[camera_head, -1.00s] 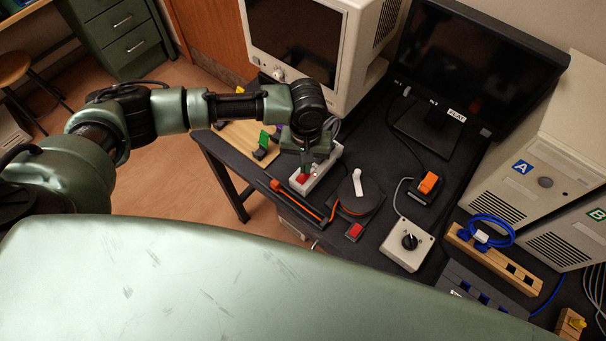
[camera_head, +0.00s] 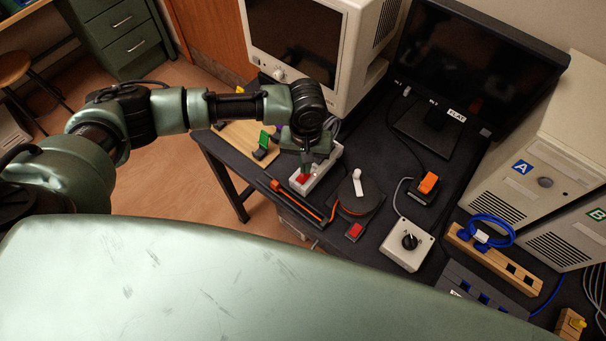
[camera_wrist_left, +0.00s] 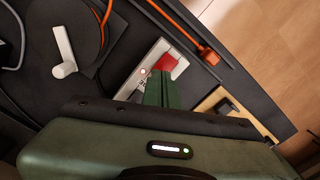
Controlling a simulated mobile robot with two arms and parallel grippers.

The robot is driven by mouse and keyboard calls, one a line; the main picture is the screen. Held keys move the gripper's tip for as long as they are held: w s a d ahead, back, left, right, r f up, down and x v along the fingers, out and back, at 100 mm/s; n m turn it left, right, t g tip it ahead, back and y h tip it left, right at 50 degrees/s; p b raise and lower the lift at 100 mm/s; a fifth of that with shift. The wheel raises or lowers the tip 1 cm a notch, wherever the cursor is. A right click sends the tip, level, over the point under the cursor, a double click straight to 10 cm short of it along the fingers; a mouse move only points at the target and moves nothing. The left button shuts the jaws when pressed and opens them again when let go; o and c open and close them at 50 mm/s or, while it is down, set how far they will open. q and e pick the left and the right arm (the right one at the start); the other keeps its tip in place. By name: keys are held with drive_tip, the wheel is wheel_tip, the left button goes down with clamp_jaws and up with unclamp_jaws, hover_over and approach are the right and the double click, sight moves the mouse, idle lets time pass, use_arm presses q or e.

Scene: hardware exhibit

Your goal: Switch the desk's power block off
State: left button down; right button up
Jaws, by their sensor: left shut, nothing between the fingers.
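The power block is a white strip (camera_head: 327,161) near the desk's left front edge, with a red rocker switch (camera_head: 302,178) at its near end. In the left wrist view the white block (camera_wrist_left: 153,54) and red switch (camera_wrist_left: 166,62) lie just beyond my fingertips. My left gripper (camera_head: 306,169) points down over the block, shut and empty. In the wrist view its green fingers (camera_wrist_left: 160,76) overlap the switch's lower edge; I cannot tell whether they touch it. A small pale dot shows on the block beside the switch. My right gripper is not in view.
An orange cable (camera_head: 300,204) and a dark reel with a white crank (camera_head: 357,184) lie close by. A CRT monitor (camera_head: 300,42) rises behind.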

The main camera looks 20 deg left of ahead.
use_arm(q)
drive_tip(key=shift+f+b, duration=0.3)
drive_tip(key=shift+f, duration=0.7)
idle(0.7)
drive_tip(key=shift+r, duration=0.1)
wheel_tip(320, 180, up, 7)
drive_tip(key=p, duration=0.8)
drive_tip(key=shift+p, duration=0.4)
